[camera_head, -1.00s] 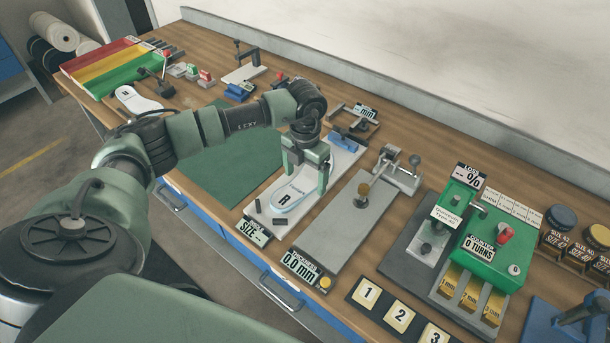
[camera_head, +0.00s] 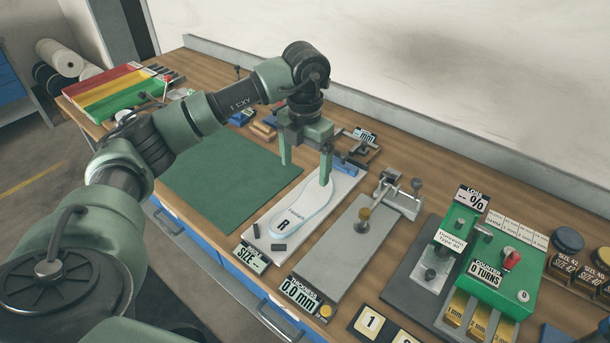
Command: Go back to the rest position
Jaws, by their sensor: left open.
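My left gripper (camera_head: 305,172) is open, its two green fingers pointing down and spread apart. It hangs above the size gauge plate (camera_head: 262,229), with nothing between the fingers. A white insole marked R (camera_head: 300,209) lies flat on that plate, below the gripper and apart from it as far as I can tell. The left arm reaches in from the left and arches over the green mat (camera_head: 223,176). My right gripper is not in view.
A grey thickness gauge (camera_head: 345,246) with a brass knob stands right of the plate. A green counter machine (camera_head: 490,262) is farther right. A red, yellow and green board (camera_head: 115,92) lies at the back left. The green mat is clear.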

